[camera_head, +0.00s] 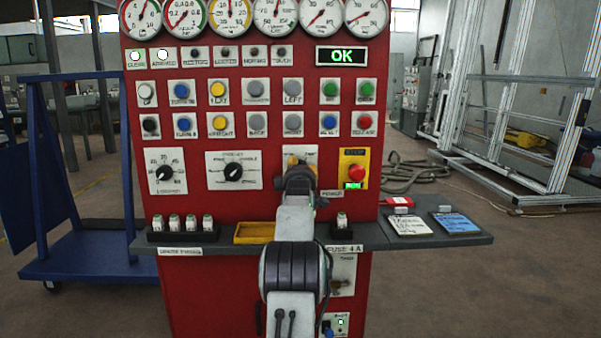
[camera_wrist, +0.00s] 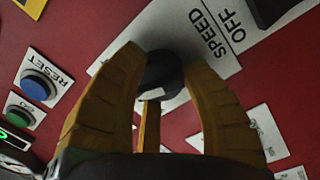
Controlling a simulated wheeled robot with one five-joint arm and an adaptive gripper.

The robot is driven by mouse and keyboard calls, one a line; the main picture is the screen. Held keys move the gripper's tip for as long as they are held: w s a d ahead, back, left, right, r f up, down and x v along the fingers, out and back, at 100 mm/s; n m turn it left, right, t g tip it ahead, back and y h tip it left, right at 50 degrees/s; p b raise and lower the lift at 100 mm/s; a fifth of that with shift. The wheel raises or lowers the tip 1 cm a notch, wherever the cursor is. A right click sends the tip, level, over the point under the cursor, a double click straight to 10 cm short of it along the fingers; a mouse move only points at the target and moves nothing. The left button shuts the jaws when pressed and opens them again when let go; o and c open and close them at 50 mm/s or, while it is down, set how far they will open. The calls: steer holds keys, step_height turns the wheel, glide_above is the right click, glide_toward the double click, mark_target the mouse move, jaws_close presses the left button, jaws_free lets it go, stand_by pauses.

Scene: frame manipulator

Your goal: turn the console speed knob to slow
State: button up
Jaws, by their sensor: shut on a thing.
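The red console (camera_head: 270,100) stands upright ahead of me. In the wrist view a dark round knob (camera_wrist: 162,72) sits between the yellow fingers of my gripper (camera_wrist: 165,68), which are shut on it. A white plate (camera_wrist: 205,45) behind it reads SPEED and OFF. In the head view my gripper (camera_head: 300,162) is against the panel, left of the red emergency button (camera_head: 357,173), and my arm hides the knob. I cannot tell which setting the knob points to.
Left of my gripper are a black selector (camera_head: 233,172) and a round dial (camera_head: 164,173). A green OK display (camera_head: 341,56) is lit above. A shelf (camera_head: 220,243) juts out below, with a yellow tray (camera_head: 254,239) and cards at its right end.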

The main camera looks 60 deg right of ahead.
steer(key=shift+n, duration=0.5)
steer(key=o, duration=1.2)
steer(key=shift+w, duration=0.1)
steer(key=shift+v, duration=6)
